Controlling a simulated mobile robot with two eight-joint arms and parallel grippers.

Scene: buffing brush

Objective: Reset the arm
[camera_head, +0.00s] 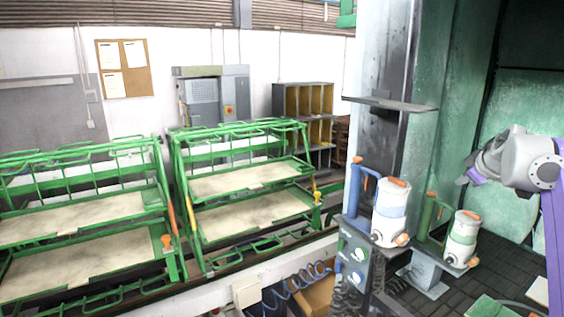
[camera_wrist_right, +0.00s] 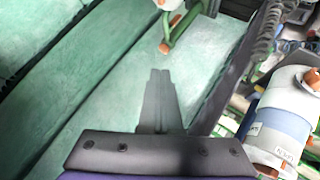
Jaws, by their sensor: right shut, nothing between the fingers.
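My right gripper (camera_head: 464,180) is at the right of the head view, at the end of my grey and purple arm. It is raised in front of the green booth wall, above and to the right of the white and green tool. In the right wrist view its two grey fingers (camera_wrist_right: 160,73) are together with nothing between them. A white and blue tool (camera_head: 390,212) with orange ends stands upright beside a blue handle. A white and green tool (camera_head: 462,239) stands to its right beside a green handle. My left gripper is not in view.
Green wire racks (camera_head: 245,160) with beige shelves stand at the left. A grey post (camera_head: 384,80) with a small ledge (camera_head: 390,103) rises behind the tools. A control box (camera_head: 356,260) and coiled blue hose (camera_head: 290,287) are at the front. The space around my right gripper looks free.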

